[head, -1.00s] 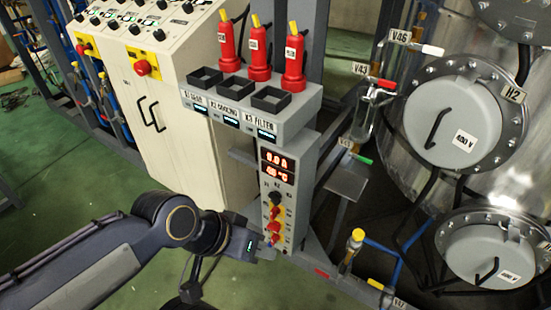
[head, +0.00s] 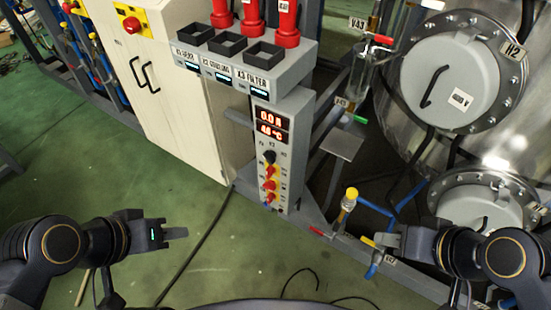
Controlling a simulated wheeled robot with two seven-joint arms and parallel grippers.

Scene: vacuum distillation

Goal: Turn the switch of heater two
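A grey control panel (head: 278,186) on a post shows red digital displays (head: 270,125). Below them are a black knob (head: 269,157) and a column of red knobs on yellow plates (head: 269,185). The small labels beside the knobs are too blurred to read, so I cannot tell which is for heater two. A round grey cover labelled H2 (head: 450,80) is on the metal tank at right. My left gripper (head: 176,233) is left of and apart from the panel, over the floor. My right gripper (head: 385,240) is right of the panel, near low pipes. Neither visibly holds anything; finger gaps are unclear.
A shelf with black square holders (head: 227,43) and red bottles (head: 285,25) juts out above the panel. A cream cabinet (head: 165,95) stands at left. A yellow-capped valve (head: 350,194) and blue pipes are near my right gripper. Green floor (head: 225,240) lies open in front.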

